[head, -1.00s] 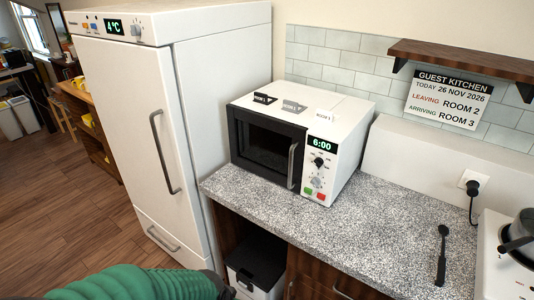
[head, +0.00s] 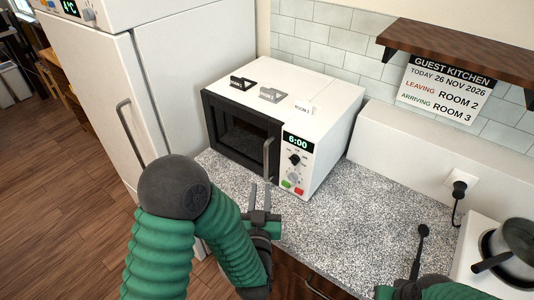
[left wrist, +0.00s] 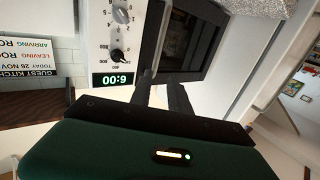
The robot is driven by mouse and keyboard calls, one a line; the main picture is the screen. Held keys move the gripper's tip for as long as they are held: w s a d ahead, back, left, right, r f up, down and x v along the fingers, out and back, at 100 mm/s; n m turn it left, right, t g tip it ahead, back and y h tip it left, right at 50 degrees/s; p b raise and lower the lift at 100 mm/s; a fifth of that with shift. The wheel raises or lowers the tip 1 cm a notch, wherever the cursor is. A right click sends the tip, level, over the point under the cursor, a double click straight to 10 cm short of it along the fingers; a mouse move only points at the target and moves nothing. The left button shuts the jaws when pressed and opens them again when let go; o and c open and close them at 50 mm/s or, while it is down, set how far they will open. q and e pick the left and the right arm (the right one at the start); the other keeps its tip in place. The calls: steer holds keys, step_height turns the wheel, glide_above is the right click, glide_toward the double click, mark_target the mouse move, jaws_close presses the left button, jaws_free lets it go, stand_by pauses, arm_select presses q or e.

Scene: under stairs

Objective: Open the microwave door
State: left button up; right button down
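The white microwave (head: 317,100) stands on the speckled counter with its dark-framed door (head: 238,135) shut. The grey upright door handle (head: 268,157) is on the door's right edge, beside the control panel. My left gripper (head: 260,188) is open, its two fingers pointing up just below and in front of the handle's lower end. In the left wrist view my fingers (left wrist: 162,84) are apart near the handle (left wrist: 160,38); whether they touch it I cannot tell. My right gripper (head: 405,288) shows only partly at the bottom edge; its fingers are unclear.
The white fridge (head: 178,85) stands left of the counter (head: 335,220). A pot (head: 514,250) sits on the white hob at right. A wooden shelf (head: 450,52) overhangs the back. Counter right of the microwave is mostly clear.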

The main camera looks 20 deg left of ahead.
arm_select(q)
steer(key=p, duration=0.2)
glide_toward(267, 158)
steer(key=a, duration=0.2)
steer(key=x, duration=0.3)
steer(key=d+p+x, duration=0.1)
steer(key=x, duration=0.6)
steer(key=shift+w+d+r, duration=0.15)
steer(key=shift+w+d, duration=0.05)
steer(key=shift+d, duration=0.2)
steer(key=shift+w+a+f, duration=0.2)
steer(key=shift+w+a, duration=0.05)
steer(key=shift+a, duration=0.15)
steer(key=shift+d, duration=0.15)
steer(key=c, duration=0.4)
steer(key=shift+d, duration=0.2)
jaws_close()
steer(key=shift+a+r, duration=0.1)
